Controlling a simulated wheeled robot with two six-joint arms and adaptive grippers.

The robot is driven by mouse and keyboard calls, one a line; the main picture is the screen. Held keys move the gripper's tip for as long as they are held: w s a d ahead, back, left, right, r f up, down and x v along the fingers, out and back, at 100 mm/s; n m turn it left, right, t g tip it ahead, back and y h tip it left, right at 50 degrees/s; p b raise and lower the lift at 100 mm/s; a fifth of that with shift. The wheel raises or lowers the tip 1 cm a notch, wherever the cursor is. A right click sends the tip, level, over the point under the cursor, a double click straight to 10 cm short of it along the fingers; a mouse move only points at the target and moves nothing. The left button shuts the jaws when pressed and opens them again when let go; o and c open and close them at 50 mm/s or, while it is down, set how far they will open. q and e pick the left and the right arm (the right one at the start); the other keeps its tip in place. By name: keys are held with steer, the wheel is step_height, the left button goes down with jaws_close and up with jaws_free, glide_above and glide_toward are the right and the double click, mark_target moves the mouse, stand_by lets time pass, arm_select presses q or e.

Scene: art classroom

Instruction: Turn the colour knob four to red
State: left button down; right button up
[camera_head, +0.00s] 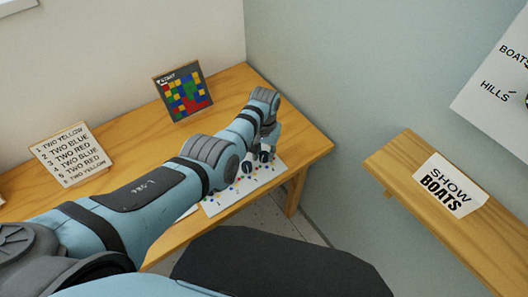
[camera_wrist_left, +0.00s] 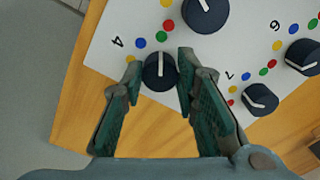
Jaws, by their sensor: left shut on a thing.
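The white knob panel (camera_head: 216,207) lies on the wooden table, partly hidden by my left arm. In the left wrist view the panel (camera_wrist_left: 103,55) carries dark round knobs with white pointer lines and coloured dots. Colour knob four (camera_wrist_left: 160,72), beside the printed 4, sits between the fingers of my left gripper (camera_wrist_left: 160,76), which is shut on it. Its white pointer points up in that view, towards the green dot (camera_wrist_left: 162,37). A blue dot (camera_wrist_left: 141,43) lies left of the green one. My left gripper (camera_head: 262,160) also shows in the head view.
Other knobs stand close by, one above (camera_wrist_left: 205,12) and one to the right (camera_wrist_left: 260,99). A list card (camera_head: 72,154) and a coloured grid card (camera_head: 183,91) stand on the table (camera_head: 125,140). A shelf (camera_head: 400,165) with a "SHOW BOATS" card is at right.

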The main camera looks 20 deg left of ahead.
arm_select(q)
steer(key=shift+n, duration=0.4)
steer(key=n, duration=0.4)
steer(key=shift+n, duration=0.3)
steer(key=n, duration=0.6)
steer(key=shift+w, duration=0.1)
steer(key=n, duration=0.6)
steer(key=shift+n, duration=0.3)
steer(key=n, duration=0.4)
steer(key=shift+f, duration=0.1)
steer(key=shift+n, duration=0.9)
steer(key=shift+f, duration=0.1)
